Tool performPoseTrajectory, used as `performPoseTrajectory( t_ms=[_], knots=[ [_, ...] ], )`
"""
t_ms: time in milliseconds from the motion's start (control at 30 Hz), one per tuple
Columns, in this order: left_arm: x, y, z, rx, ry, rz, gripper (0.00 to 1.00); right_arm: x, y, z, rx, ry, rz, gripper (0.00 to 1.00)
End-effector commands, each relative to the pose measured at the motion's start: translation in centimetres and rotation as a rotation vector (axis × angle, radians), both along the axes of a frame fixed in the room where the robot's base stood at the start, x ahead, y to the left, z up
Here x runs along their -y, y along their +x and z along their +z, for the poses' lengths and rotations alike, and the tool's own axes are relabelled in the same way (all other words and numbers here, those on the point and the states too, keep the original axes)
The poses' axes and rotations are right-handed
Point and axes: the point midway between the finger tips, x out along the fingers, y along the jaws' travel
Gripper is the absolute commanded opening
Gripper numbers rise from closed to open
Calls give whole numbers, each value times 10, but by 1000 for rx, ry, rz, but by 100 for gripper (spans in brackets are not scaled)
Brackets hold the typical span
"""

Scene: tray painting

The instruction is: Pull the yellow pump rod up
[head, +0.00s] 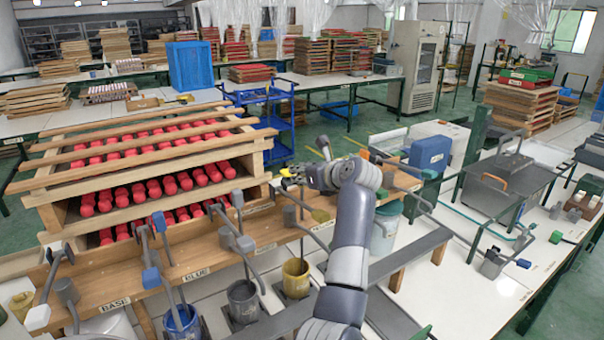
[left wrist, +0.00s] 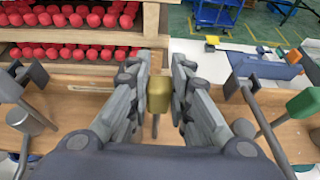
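The yellow pump rod shows as a gold-coloured knob (left wrist: 158,93) on a thin stem in the left wrist view, lined up in the narrow gap between the two fingers. In the left wrist view the fingers of my left gripper (left wrist: 161,68) are close on both sides of the knob. I cannot tell whether they touch it. My right gripper is not in view.
Grey pump levers stand on either side, one with a green grip (left wrist: 304,102). A blue box (head: 430,153) stands to the right. The blue pot (head: 183,322) is at the lower left.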

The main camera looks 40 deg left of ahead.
Motion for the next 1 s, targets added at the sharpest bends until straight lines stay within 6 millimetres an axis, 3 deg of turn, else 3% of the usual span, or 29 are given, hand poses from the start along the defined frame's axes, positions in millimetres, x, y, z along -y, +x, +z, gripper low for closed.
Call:
performPoseTrajectory(
  t_ms=[167,400,600,1000],
  knots=[
    [1,1,13,5,-1,-1,0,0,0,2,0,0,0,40],
    [1,1,73,9,-2,-2,0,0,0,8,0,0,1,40],
    [0,1,108,6,0,-1,0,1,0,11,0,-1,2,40],
    [0,0,119,5,7,-2,0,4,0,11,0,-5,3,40]
  ],
)
